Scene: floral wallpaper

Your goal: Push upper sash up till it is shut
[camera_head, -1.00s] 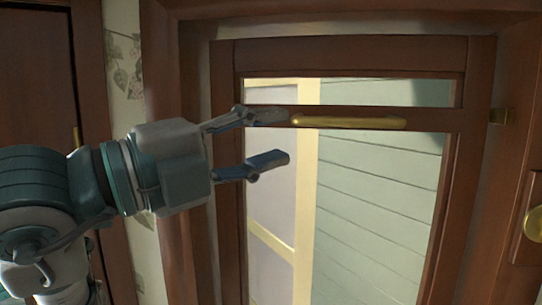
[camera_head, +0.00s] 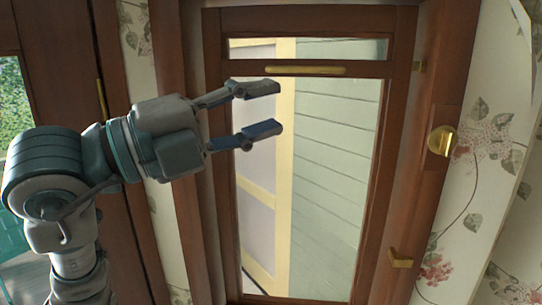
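The window fills the middle of the head view in a brown wooden frame. A brown rail (camera_head: 372,69) crosses it near the top, with a long brass handle (camera_head: 305,71) on it. A narrow pane shows above the rail and a tall one below it. Which sash the rail belongs to I cannot tell for sure. My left gripper (camera_head: 272,108) reaches in from the left with its two fingers spread apart and nothing between them. Its upper fingertip appears just below the handle's left end; contact is not visible. My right gripper is not in view.
A round brass knob (camera_head: 442,140) and a small brass catch (camera_head: 400,258) sit on the right frame. Floral wallpaper (camera_head: 475,220) is to the right. A brown door frame with glass (camera_head: 14,100) stands at the left.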

